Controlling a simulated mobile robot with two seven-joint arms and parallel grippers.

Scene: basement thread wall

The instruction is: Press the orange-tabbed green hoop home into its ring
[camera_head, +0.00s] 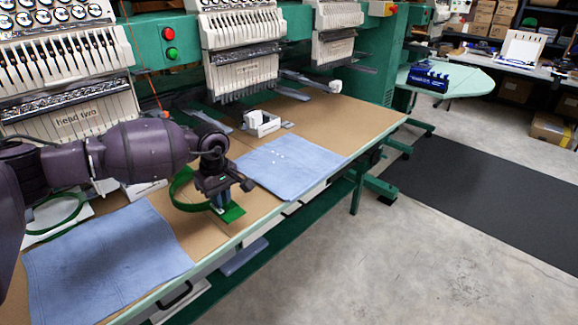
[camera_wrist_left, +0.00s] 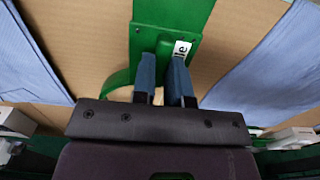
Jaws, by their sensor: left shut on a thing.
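My left gripper (camera_head: 221,200) is shut on the flat green tab (camera_head: 233,214) of a green hoop (camera_head: 176,192), above the brown table near its front edge. In the left wrist view the two blue fingers (camera_wrist_left: 163,72) pinch the green tab (camera_wrist_left: 172,17), which carries a partly hidden white label. Part of the hoop's curve (camera_wrist_left: 118,84) shows there at left. A second green hoop or ring (camera_head: 56,214) lies on a white piece at far left, partly behind my arm. I see no orange on either tab or hoop. My right gripper is out of view.
Blue cloths lie on the table to the left (camera_head: 105,262) and right (camera_head: 288,165) of the gripper. A white holder (camera_head: 262,124) stands at the back. Embroidery heads (camera_head: 240,50) line the rear. Bare brown table (camera_head: 340,118) shows at right.

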